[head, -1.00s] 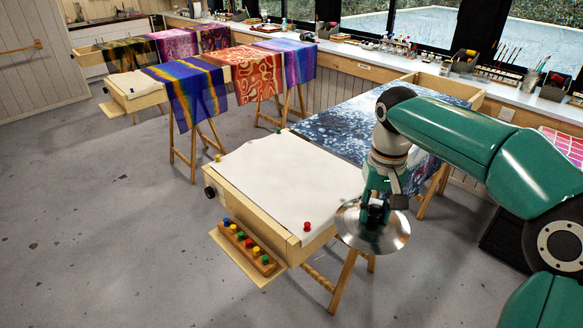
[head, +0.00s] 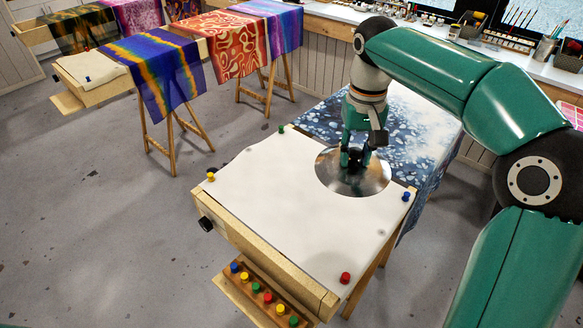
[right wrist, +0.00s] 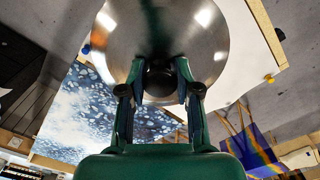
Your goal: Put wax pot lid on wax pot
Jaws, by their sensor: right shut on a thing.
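The wax pot lid is a round, shiny metal disc (head: 376,184) with a dark knob, over the right back part of the white-covered frame in the head view. My right gripper (head: 356,160) is shut on the lid's knob from above. In the right wrist view the lid (right wrist: 205,45) fills the top middle, and my gripper's fingers (right wrist: 160,78) close on the black knob. I cannot tell how far the lid is above the cloth. I do not see the wax pot in either view. My left gripper is not in view.
A white cloth (head: 285,205) covers the wooden frame, with coloured pins at its corners. A pin rack (head: 262,292) sits at its front edge. A blue patterned cloth (head: 425,145) lies beyond. Grey floor (head: 90,220) is open on the left.

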